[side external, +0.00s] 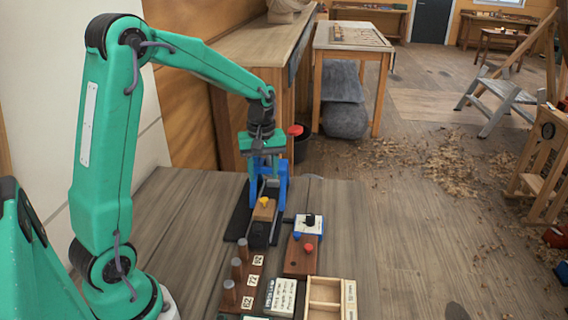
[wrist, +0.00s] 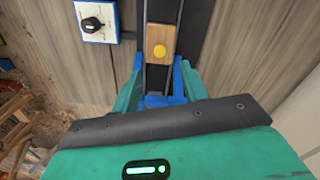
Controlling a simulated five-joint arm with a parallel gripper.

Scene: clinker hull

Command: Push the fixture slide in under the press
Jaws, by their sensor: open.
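Fingertip contact cannot be told.
A white switch box with a black knob (side external: 309,225) stands right of the rail.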

